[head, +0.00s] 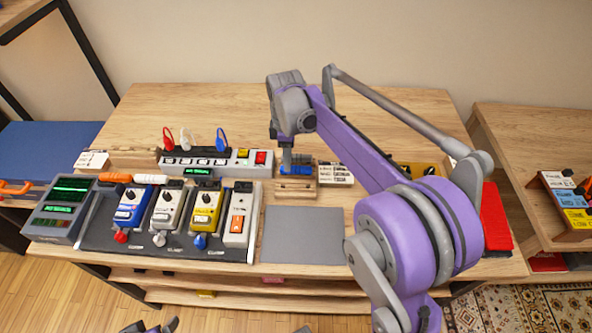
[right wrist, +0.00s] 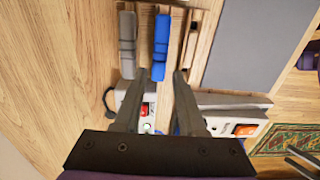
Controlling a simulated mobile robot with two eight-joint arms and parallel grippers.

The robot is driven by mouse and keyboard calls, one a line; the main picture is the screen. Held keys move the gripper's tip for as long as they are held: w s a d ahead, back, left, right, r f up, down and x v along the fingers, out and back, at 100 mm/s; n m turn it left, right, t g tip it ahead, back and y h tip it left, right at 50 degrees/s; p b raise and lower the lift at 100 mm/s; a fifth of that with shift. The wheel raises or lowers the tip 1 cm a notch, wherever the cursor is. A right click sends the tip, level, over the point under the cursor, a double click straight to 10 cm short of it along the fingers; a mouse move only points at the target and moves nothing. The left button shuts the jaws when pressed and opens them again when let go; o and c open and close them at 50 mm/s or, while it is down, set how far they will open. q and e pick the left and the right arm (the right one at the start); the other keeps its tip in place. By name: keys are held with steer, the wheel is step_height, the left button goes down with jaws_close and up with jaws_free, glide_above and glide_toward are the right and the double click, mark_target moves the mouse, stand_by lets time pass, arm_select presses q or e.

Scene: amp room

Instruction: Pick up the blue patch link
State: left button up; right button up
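The blue patch link (right wrist: 161,45) is a long blue bar lying in a slot of a wooden rack (right wrist: 195,50); in the head view it shows small and blue (head: 296,170), partly covered by my gripper. My right gripper (right wrist: 160,75) is open above the rack. In the right wrist view its fingertips lie on either side of the link's near end, and I cannot tell whether they touch it. A grey link (right wrist: 127,45) lies just left of the blue one. My left gripper (head: 150,327) shows only in part at the bottom edge, its tips apart.
A grey power unit (head: 205,160) with red, white and blue loops stands left of the rack. A board with several pedals (head: 165,215) is in front. A label card (head: 335,174) sits right of the rack. A bare grey mat (head: 300,235) lies in front.

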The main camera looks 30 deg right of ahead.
mark_target(296, 172)
step_height(296, 172, down, 3)
steer(key=shift+f, duration=0.2)
steer(key=shift+c, duration=0.3)
jaws_close()
stand_by(1.1)
